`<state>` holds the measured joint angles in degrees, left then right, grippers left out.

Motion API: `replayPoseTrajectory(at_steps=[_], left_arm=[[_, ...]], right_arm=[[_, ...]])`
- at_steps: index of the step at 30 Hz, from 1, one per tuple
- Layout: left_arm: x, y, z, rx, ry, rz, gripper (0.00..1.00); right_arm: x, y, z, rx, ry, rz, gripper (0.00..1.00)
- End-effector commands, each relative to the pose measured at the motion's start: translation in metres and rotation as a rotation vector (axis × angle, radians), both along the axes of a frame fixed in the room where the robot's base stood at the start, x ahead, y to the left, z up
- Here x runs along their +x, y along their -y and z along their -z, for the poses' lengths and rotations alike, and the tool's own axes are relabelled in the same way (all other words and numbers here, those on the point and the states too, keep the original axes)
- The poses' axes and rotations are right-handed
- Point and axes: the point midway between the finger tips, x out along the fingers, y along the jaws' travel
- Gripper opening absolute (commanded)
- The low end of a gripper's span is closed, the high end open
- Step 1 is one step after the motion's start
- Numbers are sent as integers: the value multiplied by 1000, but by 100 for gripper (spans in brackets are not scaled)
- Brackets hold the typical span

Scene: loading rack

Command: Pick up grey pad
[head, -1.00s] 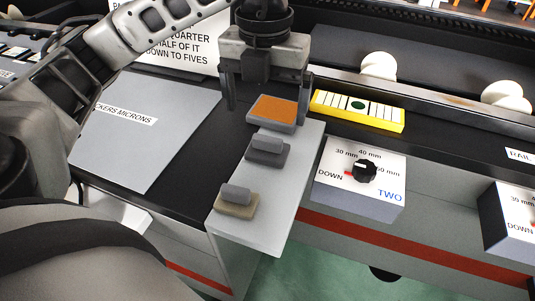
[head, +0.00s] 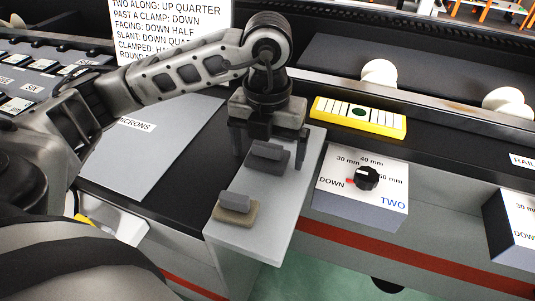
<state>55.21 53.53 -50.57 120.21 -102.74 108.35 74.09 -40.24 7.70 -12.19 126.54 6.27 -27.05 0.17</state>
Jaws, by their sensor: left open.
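The grey pad (head: 264,164), a dark grey block with a raised grip on top, lies on the light grey ledge (head: 268,226). My left gripper (head: 256,160) points down at the pad's far side, its fingers open, one left of the pad and one near its right end. I cannot tell whether the fingers touch it. A tan pad with a grey grip (head: 235,211) sits nearer on the same ledge. The orange-topped pad is hidden behind my left gripper. My right gripper is out of view.
A yellow block with white strips (head: 358,116) lies right of the ledge's far end. A white box with a black dial, marked TWO (head: 362,193), stands right of the ledge. A grey sheet (head: 150,150) lies to the left.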

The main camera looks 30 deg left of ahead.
Motion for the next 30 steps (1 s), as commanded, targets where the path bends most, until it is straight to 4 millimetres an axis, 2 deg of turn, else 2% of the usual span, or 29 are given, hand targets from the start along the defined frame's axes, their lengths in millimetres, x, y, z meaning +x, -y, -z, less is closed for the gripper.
replayPoseTrajectory(at_steps=[1, 5, 6, 15, 20, 25, 28, 30], left_arm=[[0, 0, 0, 0, 0, 0, 85], [0, 0, 0, 0, 0, 0, 49], [0, 0, 0, 0, 0, 0, 45], [0, 0, -2, 0, 1, 0, 45], [1, 0, -12, -1, 2, 0, 45], [0, 2, -37, -2, 5, 3, 45], [-9, 17, -55, -2, 6, 7, 45], [-15, 27, -75, -1, 9, 7, 45]], right_arm=[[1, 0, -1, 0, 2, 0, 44], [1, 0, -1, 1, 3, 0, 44], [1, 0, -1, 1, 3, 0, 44], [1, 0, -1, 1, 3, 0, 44], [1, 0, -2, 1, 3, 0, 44], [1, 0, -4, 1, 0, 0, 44], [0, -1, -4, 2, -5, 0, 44], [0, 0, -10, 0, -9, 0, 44]])
